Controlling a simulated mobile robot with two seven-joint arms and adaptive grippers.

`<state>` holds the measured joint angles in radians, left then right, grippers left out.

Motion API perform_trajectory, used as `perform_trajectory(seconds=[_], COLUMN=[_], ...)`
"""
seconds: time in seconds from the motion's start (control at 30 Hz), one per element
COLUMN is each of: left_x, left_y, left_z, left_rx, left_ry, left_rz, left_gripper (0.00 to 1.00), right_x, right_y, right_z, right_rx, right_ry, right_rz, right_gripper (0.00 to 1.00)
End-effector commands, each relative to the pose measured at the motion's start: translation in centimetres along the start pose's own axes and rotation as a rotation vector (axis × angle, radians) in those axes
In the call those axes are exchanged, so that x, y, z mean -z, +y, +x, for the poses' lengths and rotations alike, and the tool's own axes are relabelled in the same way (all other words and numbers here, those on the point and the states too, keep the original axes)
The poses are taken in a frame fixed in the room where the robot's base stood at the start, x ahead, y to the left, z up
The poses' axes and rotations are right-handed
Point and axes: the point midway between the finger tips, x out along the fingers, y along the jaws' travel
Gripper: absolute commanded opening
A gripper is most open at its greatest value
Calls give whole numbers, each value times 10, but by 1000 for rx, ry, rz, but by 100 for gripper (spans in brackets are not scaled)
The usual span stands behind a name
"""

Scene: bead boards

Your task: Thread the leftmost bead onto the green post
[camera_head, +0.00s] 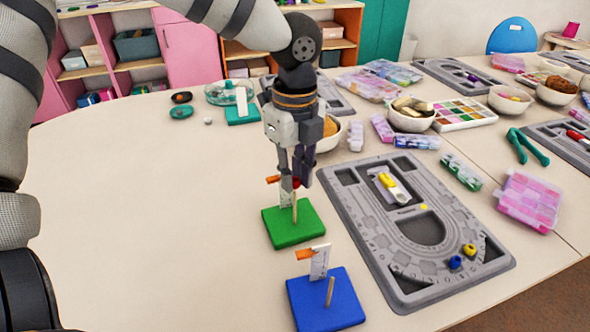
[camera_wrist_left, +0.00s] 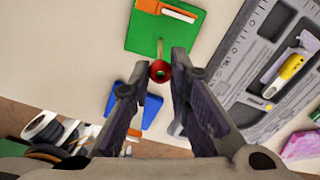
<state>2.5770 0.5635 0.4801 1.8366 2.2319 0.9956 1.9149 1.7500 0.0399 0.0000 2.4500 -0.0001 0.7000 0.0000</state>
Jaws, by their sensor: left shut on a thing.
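My left gripper (camera_head: 298,176) points down over the green base (camera_head: 310,228), its fingers shut on a red bead (camera_head: 297,183). The bead also shows between the fingertips in the left wrist view (camera_wrist_left: 160,71). A thin wooden post (camera_head: 294,210) stands upright on the green base, its upper end close beneath the bead. In the left wrist view the post (camera_wrist_left: 160,47) runs toward the bead; I cannot tell whether its tip is inside the hole. My right gripper is not in view.
A blue base (camera_head: 330,305) with its own post (camera_head: 330,291) stands in front. The grey bead board (camera_head: 350,205) at right holds a blue bead (camera_head: 455,262) and yellow beads (camera_head: 469,250). A white card with an orange tab (camera_head: 304,254) stands at the blue base. The table's left is clear.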

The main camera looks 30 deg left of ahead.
Motion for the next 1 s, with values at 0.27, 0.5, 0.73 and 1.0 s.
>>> perform_trajectory(seconds=[0.27, 0.5, 0.73, 1.0], left_x=[0, 0, 0, 0], left_y=[0, 0, 0, 0], left_z=[2, 5, 8, 13], left_rx=[-1, 0, 1, -1], left_ry=[0, 0, 0, 0], left_rz=[0, 0, 0, 0], left_gripper=[6, 6, 6, 6], right_x=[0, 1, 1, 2], right_y=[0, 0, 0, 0], right_z=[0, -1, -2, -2], right_rx=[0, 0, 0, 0], right_ry=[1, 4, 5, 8], right_rz=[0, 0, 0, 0], right_gripper=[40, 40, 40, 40])
